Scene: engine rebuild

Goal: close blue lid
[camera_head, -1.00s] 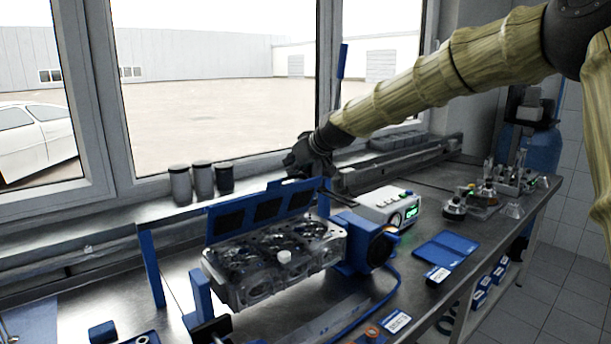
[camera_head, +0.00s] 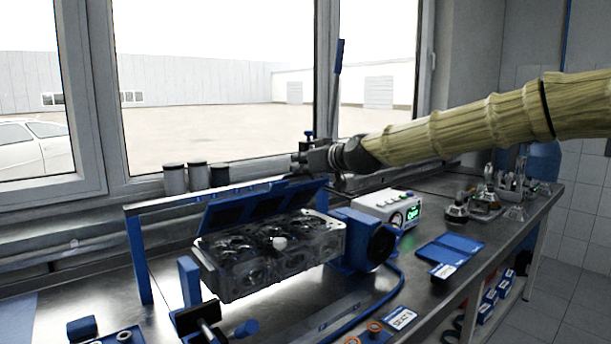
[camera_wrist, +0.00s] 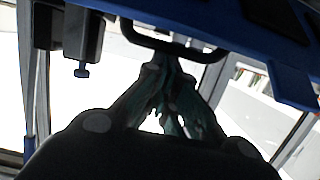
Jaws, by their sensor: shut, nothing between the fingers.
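The blue lid (camera_head: 262,205) with dark panels is tilted partway over the grey engine block (camera_head: 270,255), and a gap still shows above the block's front. In the wrist view the blue lid (camera_wrist: 215,18) crosses the top, with a black loop handle (camera_wrist: 172,42) at its edge. My gripper (camera_head: 300,174) is behind the lid's upper edge in the head view. In the wrist view my gripper (camera_wrist: 168,82) has its fingers together and empty, just below the handle. Whether they touch the handle or lid I cannot tell.
A blue frame (camera_head: 140,260) stands left of the block. A blue motor-like unit (camera_head: 365,240) and a white device with a green display (camera_head: 388,209) are at the right. Three jars (camera_head: 196,178) stand on the sill behind. A blue flat case (camera_head: 450,247) lies farther right.

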